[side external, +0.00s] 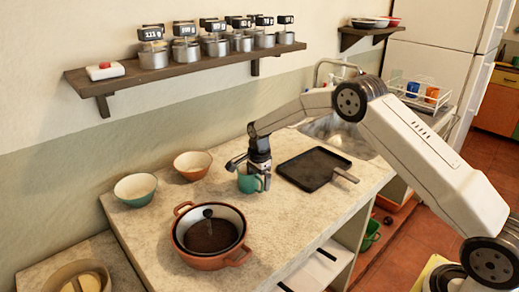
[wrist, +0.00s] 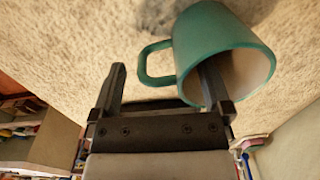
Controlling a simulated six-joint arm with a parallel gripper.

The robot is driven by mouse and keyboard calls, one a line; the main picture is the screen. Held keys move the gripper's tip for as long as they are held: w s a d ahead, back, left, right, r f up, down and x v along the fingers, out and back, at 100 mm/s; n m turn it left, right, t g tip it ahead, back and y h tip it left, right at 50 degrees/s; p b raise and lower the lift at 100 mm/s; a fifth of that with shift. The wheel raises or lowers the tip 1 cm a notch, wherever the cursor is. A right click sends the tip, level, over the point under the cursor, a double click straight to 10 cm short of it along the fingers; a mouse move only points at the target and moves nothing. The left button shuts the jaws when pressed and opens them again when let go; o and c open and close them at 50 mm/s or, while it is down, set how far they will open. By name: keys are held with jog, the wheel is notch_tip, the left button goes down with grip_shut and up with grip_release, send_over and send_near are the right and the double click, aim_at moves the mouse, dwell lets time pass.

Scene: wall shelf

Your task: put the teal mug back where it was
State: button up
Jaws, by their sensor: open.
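The teal mug (side external: 249,182) stands on the counter below my gripper (side external: 247,168) in the side view, with its handle toward the right. In the wrist view the teal mug (wrist: 215,52) shows its pale inside and its handle points left. My gripper (wrist: 165,85) is open there. One finger reaches into the mug's mouth and the other is outside, beyond the handle, so the mug's near wall lies between them. Whether either finger touches the mug cannot be told.
A black square pan (side external: 312,168) lies right of the mug. An orange pot (side external: 210,236) is in front, and two bowls, orange (side external: 192,165) and teal (side external: 135,189), stand to the left. A wall shelf (side external: 190,66) with several canisters hangs above. Some counter is clear around the mug.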

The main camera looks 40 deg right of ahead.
notch_tip(320, 180, up, 10)
jog(key=shift+s+f, duration=0.1)
jog(key=shift+s, duration=0.05)
dwell(0.3)
dwell(0.5)
jog(key=s+a+n+t, duration=0.1)
jog(key=s+a+n, duration=0.1)
jog(key=s+n, duration=0.7)
jog(key=s+a+f+n+t, duration=0.1)
jog(key=s+a+n, duration=0.2)
jog(key=s+n, duration=0.6)
jog(key=s, duration=1.2)
